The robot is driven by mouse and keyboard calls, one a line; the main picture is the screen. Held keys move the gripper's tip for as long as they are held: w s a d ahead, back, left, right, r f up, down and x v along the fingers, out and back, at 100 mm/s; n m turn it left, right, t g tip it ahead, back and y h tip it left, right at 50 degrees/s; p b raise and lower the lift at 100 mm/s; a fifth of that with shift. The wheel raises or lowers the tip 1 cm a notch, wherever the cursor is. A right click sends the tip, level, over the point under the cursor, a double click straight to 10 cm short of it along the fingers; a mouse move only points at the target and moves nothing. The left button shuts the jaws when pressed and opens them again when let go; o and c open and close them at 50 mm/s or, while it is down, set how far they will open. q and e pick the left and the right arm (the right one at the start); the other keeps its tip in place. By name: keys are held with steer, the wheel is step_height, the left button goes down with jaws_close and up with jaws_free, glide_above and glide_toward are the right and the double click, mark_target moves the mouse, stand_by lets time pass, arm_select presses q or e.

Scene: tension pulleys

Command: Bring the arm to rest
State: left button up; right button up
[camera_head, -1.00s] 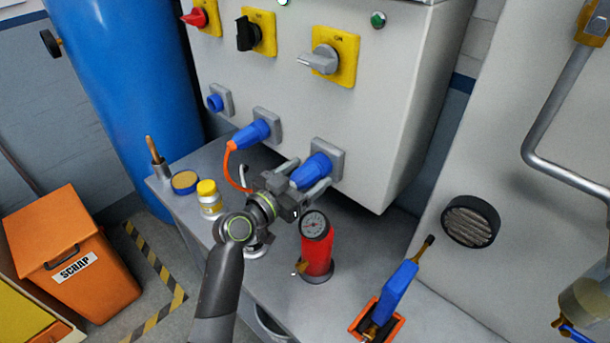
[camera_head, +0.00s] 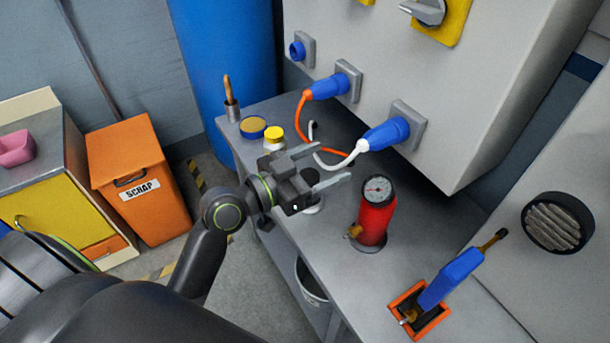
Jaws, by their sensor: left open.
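My left gripper (camera_head: 332,166) is open and empty, over the grey bench (camera_head: 335,262). Its two fingers point right, toward the cabinet. It is apart from the right blue plug (camera_head: 386,135), which sits in a grey socket on the cabinet front and has a white cable end. A second blue plug (camera_head: 326,88) with an orange cable (camera_head: 301,118) sits in the socket to its left. The gripper hides part of the cable and bench. My right gripper is out of view.
A red cylinder with a gauge (camera_head: 375,215) stands on the bench right of the gripper. A yellow-capped jar (camera_head: 274,138) and a round tin (camera_head: 252,128) stand behind it. A blue tool in an orange holder (camera_head: 450,280) is at front right. An orange scrap bin (camera_head: 140,180) stands left.

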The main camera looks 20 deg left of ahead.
arm_select(q)
steer(key=shift+v, duration=1.8)
steer(key=s+a+f+n+g+y, duration=0.2)
steer(key=s+a+f+g+y, duration=0.3)
steer(key=f, duration=0.4)
steer(key=s+a+f+n+g+y, duration=0.2)
steer(key=s+f+y, duration=0.1)
steer(key=s+f, duration=0.5)
steer(key=s+a+f+n+g+y, duration=0.3)
steer(key=s+a+f+g+y, duration=0.15)
steer(key=s, duration=0.35)
step_height(320, 180, down, 25)
steer(key=a+g+h, duration=0.1)
steer(key=a, duration=0.1)
steer(key=s+d+f+g, duration=0.1)
steer(key=s+f, duration=1.3)
steer(key=f, duration=0.2)
steer(key=shift+s+h, duration=0.3)
steer(key=shift+h, duration=0.05)
